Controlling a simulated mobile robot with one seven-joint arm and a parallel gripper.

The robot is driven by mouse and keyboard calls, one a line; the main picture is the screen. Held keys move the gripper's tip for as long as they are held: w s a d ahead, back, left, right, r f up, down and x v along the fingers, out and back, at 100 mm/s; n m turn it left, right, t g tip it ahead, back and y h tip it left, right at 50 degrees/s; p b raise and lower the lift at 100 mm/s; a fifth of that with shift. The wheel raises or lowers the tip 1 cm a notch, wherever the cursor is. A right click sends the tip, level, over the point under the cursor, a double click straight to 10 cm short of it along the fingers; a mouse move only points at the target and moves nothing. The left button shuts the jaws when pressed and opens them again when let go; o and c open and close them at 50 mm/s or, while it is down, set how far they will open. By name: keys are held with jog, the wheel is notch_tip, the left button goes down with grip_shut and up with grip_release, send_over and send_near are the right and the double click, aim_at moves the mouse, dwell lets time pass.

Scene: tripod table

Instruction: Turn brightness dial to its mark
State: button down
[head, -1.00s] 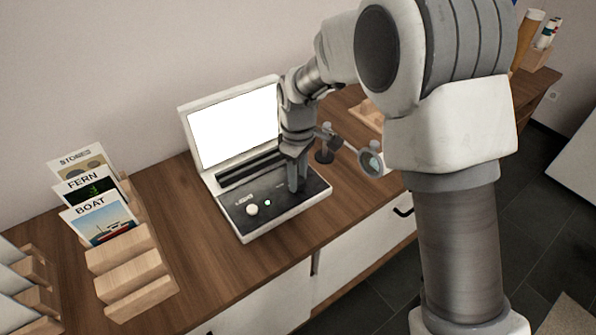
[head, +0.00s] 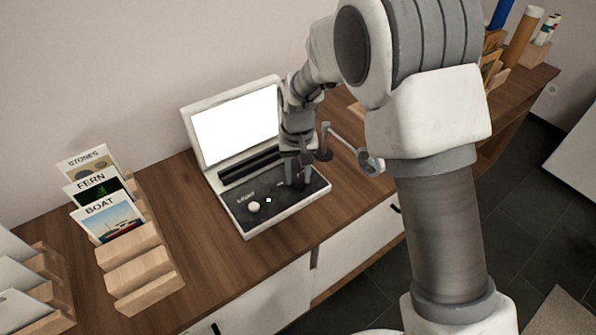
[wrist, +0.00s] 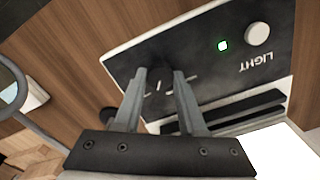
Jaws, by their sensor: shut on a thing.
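The light box (head: 237,221) stands open on the table, with its white screen (head: 235,125) lit at the back. Its dark control panel (wrist: 205,52) faces up. The brightness dial (wrist: 158,87) is dark and sits between my fingertips, which partly cover it. Pale short lines show on and beside it; I cannot tell surely which is the mark. My gripper (wrist: 160,74) points down at the panel and is shut on the dial. In the head view my gripper (head: 296,184) hides the dial.
A white LIGHT knob (wrist: 257,33) and a small green lamp (wrist: 223,46) sit on the same panel. A magnifier on a stand (head: 370,161) is close to the right of my gripper. A wooden card rack (head: 137,267) stands at left.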

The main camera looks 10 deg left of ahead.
aim_at(298, 178)
jog(key=shift+r+m+p, duration=0.1)
jog(key=shift+m+p, duration=0.2)
jog(key=shift+m, duration=1.3)
jog(key=shift+c, duration=2.4)
grip_release()
notch_tip(298, 178, up, 17)
jog(key=p, duration=0.2)
jog(key=shift+r+p, duration=0.15)
jog(key=shift+p, duration=0.2)
